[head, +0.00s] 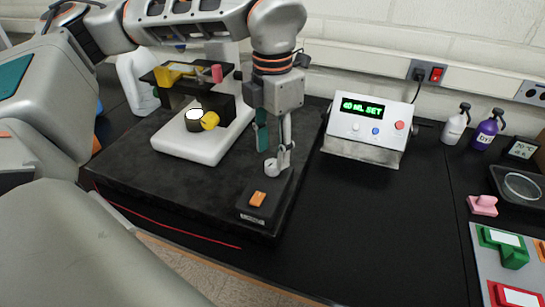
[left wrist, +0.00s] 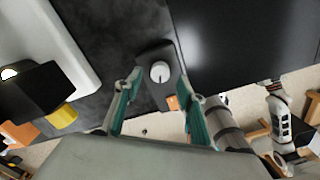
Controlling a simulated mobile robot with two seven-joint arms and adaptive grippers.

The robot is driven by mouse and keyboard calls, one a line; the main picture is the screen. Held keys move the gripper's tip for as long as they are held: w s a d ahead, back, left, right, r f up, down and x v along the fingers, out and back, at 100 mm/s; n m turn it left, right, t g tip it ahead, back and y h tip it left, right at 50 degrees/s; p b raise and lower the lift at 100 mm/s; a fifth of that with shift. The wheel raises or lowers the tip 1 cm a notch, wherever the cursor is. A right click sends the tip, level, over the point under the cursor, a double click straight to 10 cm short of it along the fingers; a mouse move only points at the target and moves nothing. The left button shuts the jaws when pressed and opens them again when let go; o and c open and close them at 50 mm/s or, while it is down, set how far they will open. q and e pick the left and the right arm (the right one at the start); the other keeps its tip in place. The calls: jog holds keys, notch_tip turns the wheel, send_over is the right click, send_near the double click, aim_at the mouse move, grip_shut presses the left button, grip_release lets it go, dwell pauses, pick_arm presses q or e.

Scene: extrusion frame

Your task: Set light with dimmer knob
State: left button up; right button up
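The dimmer box (head: 262,212) is black, with an orange rocker switch (head: 257,200) on its front part and a round pale knob (head: 272,168) behind it. In the left wrist view the knob (left wrist: 160,71) shows a dark pointer line, and the orange switch (left wrist: 172,102) sits below it. My left gripper (head: 273,150) points down just above the knob. In the left wrist view its teal-padded fingers (left wrist: 158,82) are spread, with the knob between them in the picture; contact cannot be told. The light (head: 193,117) is a bright white disc on the microscope stand. My right gripper is not seen.
The microscope (head: 205,145) has a white base and yellow knob, left of my gripper on a dark mat. A control box (head: 366,127) with a green display stands right. Bottles (head: 455,125), a pink block (head: 483,205) and a dish are farther right. The middle bench is clear.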

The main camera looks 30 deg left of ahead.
aim_at(273, 162)
pick_arm(q)
notch_tip(273, 162, up, 9)
jog(key=shift+f, duration=0.15)
